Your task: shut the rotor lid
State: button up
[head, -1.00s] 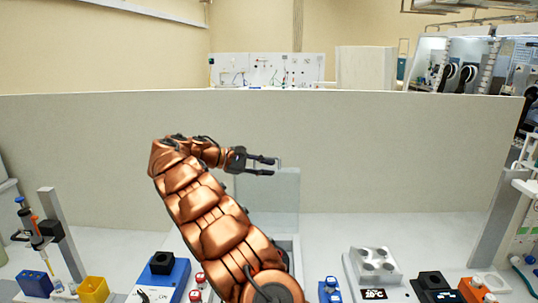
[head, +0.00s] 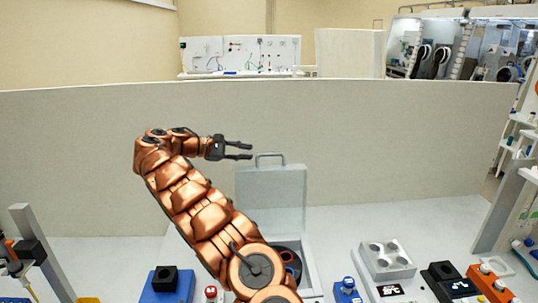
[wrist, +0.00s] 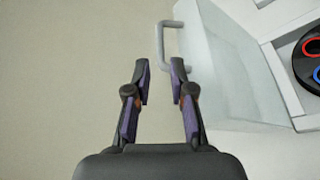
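The rotor lid (head: 283,205) is a pale, see-through panel standing raised at the back of a white box, with a grey handle (head: 270,156) on its top edge. The lid (wrist: 240,65) and its handle (wrist: 172,50) also show in the wrist view. Inside the box is a dark rotor (head: 290,258) with red and blue rings, partly hidden by my arm; its edge shows in the wrist view (wrist: 308,58). My gripper (head: 251,151) is open and empty, left of the handle in the head view. In the wrist view my gripper (wrist: 160,70) has its fingertips near the handle; contact cannot be told.
A grey block with round wells (head: 387,258) stands right of the box, with a black block (head: 441,276) and an orange rack (head: 492,284) beyond. A blue block (head: 165,285) is at front left. A beige partition (head: 400,140) stands behind.

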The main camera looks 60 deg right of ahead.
aim_at(273, 155)
jog(key=x, duration=1)
jog(key=shift+s+d, duration=0.1)
jog(key=shift+s, duration=0.1)
grip_shut()
